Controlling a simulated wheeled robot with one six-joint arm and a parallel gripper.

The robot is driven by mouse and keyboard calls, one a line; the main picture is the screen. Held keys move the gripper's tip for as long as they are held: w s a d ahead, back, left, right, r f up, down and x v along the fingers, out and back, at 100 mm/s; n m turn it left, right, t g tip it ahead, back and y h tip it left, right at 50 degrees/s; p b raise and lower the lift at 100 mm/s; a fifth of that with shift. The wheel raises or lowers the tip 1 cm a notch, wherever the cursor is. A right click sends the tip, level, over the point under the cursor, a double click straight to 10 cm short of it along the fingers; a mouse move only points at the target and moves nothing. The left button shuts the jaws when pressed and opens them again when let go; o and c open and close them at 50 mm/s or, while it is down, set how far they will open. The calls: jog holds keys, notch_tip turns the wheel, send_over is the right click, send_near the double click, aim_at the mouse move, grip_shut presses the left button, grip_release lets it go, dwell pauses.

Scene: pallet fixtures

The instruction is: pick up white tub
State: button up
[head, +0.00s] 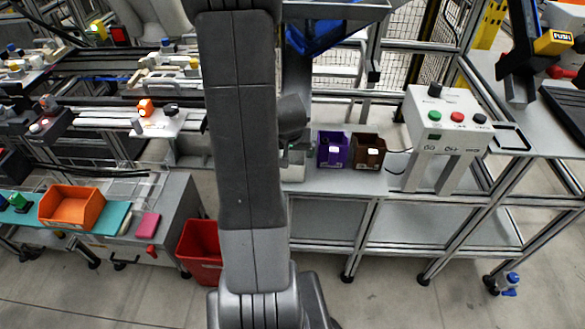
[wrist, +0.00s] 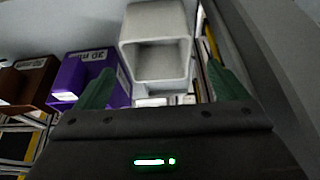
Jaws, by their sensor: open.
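The white tub (wrist: 157,22) stands between the fingertips in the wrist view, its open hollow facing my gripper. My gripper (wrist: 163,72) is open, with one green finger on each side of the tub. I cannot tell whether the fingers touch it. In the head view my arm hides most of the tub, and only a pale part (head: 293,173) shows below my gripper (head: 292,150).
A purple tub (head: 332,150) and a brown tub (head: 368,152) stand beside it on the grey shelf. A control box with buttons (head: 447,118) stands further right. A red bin (head: 199,252) is on the floor at left. An orange tub (head: 72,207) sits on the left bench.

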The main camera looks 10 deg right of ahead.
aim_at(293, 160)
jog(key=shift+s+b+x, duration=0.2)
jog(key=shift+b+x, duration=0.7)
jog(key=shift+x, duration=2.1)
jog(key=c, duration=1.1)
